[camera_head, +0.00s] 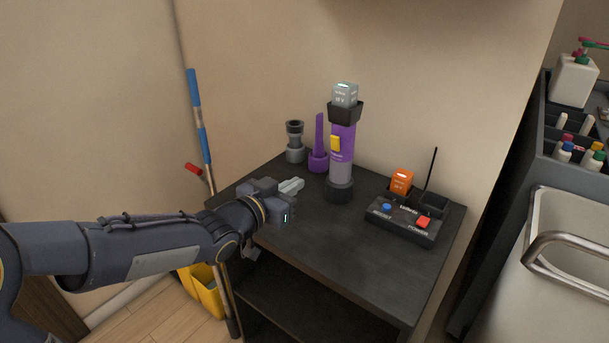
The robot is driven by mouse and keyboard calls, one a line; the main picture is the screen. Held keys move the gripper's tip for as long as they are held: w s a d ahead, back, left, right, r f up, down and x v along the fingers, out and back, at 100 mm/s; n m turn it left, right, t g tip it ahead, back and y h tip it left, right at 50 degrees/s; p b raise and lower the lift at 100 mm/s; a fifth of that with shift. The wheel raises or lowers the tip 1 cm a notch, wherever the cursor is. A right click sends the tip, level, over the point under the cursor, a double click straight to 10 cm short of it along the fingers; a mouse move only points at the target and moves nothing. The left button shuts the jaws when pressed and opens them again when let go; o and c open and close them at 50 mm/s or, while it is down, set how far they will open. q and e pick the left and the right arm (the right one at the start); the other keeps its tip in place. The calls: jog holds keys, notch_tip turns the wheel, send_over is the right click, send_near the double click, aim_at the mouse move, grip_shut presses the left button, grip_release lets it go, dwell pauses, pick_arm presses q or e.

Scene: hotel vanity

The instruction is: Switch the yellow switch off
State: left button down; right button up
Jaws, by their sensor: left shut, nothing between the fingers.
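A purple and grey flashlight (341,162) stands upright on a dark table, with a grey block (345,94) on its black top end. The yellow switch (336,143) is on the flashlight's side, facing left and toward me; its on or off position is too small to tell. My left gripper (298,187) is shut and empty. It is over the table's left part, to the left of the flashlight, lower in the picture than the switch and apart from it. My right gripper is not in view.
The dark table (350,265) has clear room in front. A purple holder (318,158) and small grey flashlight (294,142) stand behind. A black charger (405,222) with an orange battery (401,182) sits right.

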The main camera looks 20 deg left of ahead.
pick_arm(q)
jog(key=shift+s+a+f, duration=0.1)
jog(key=shift+s+a, duration=0.1)
jog(key=shift+s, duration=0.25)
jog(key=shift+s+a+f, duration=0.1)
jog(key=shift+s+a, duration=0.05)
jog(key=shift+s, duration=0.3)
jog(key=s+a+r+n+g+y+p, duration=0.1)
jog(key=s+a+n+g+y+p, duration=0.4)
jog(key=s, duration=0.6)
jog(key=s+d+g+h+p, duration=0.1)
jog(key=s+d+g+p, duration=0.1)
jog(key=s, duration=0.5)
jog(key=s+d+f+g+h+p, duration=0.1)
jog(key=s+d+g+h+p, duration=0.1)
jog(key=s, duration=0.6)
jog(key=shift+s+d+f+n+g+p, duration=0.15)
jog(key=shift+s+n+g+p, duration=0.1)
jog(key=shift+n+g+p, duration=0.2)
